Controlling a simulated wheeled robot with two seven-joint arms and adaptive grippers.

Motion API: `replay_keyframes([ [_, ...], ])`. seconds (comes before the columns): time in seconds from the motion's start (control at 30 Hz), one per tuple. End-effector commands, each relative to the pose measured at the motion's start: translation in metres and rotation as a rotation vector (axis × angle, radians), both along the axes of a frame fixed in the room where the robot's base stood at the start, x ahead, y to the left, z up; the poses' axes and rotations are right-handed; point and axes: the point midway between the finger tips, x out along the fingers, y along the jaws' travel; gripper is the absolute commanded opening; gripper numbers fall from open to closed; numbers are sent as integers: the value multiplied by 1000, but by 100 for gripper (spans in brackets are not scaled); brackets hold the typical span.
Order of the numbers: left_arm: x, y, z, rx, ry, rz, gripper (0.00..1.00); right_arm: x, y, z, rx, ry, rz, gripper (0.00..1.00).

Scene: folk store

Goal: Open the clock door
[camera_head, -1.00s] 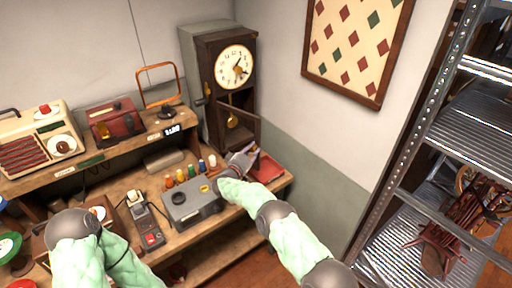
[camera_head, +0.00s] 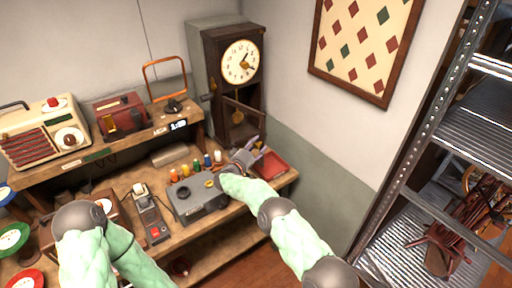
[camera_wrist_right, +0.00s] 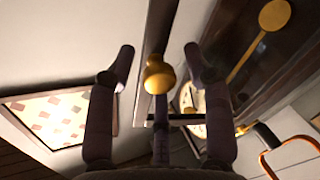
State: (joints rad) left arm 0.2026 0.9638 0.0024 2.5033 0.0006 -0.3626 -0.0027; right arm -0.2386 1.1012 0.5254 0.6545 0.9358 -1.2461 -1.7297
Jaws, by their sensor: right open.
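A tall dark-wood clock (camera_head: 232,75) with a white round dial (camera_head: 240,62) stands at the back right end of the workbench. Its brass pendulum (camera_head: 237,117) hangs below the dial and also shows in the right wrist view (camera_wrist_right: 275,15). My right gripper (camera_head: 252,148) is open low in front of the clock. In the right wrist view a brass knob (camera_wrist_right: 158,77) shows between the spread fingers, beside a narrow upright wooden edge. Whether it touches a finger is unclear, and I cannot tell if the door is ajar. My left arm is at lower left; its gripper is not visible.
A grey device (camera_head: 198,200), small coloured bottles (camera_head: 186,170) and a red tray (camera_head: 272,165) lie near my right gripper. An orange-framed stand (camera_head: 163,82) is left of the clock. A metal shelf (camera_head: 425,140) stands at right.

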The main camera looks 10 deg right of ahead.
Motion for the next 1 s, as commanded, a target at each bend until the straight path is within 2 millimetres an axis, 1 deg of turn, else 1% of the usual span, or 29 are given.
replay_keyframes([
  [0.17, 0, 0, 0, 0, 0, 0, 61, -10, 10, 1, 0, 0, 1, 52],
  [0.27, 0, 0, 0, 0, 0, 0, 61, -23, 21, 1, -1, 1, 3, 52],
  [0.5, 0, 0, 0, 0, 0, 0, 61, -61, 52, 0, -2, 1, 4, 52],
  [0.7, 0, 0, 0, 0, 0, 0, 61, -83, 70, 0, 0, 1, 4, 52],
  [0.83, 0, 0, 0, 0, 0, 0, 61, -90, 76, -1, 0, 1, 2, 52],
  [1.0, 0, 0, 0, 0, 0, 0, 61, -92, 77, -1, 0, 1, 1, 52],
])
